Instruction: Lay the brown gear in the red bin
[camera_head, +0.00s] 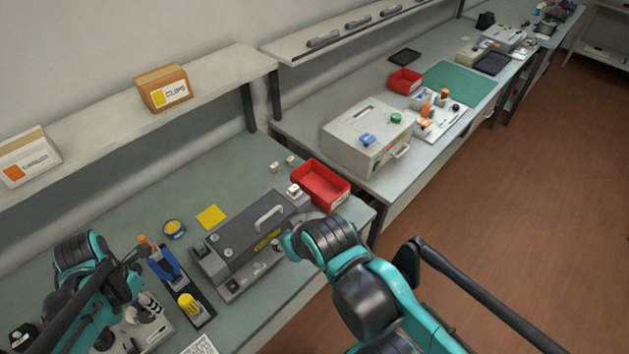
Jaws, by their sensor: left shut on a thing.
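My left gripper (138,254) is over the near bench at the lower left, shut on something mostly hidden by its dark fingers. A small orange-brown piece (143,239) shows at its tips; I cannot tell whether it is the brown gear. No gear shape is clear elsewhere. A red bin (345,195) stands at the right end of the near bench, well away from my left gripper. Its visible inside looks empty. My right arm reaches in from the lower right to just below this bin; the state of my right gripper (291,241) is unclear.
A grey machine with a handle (228,255) stands between my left gripper and the bin. A blue stand (166,264) and yellow knob (188,303) are close to the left gripper. Another red bin (405,80) is on the far bench. A shelf (100,124) overhangs the back.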

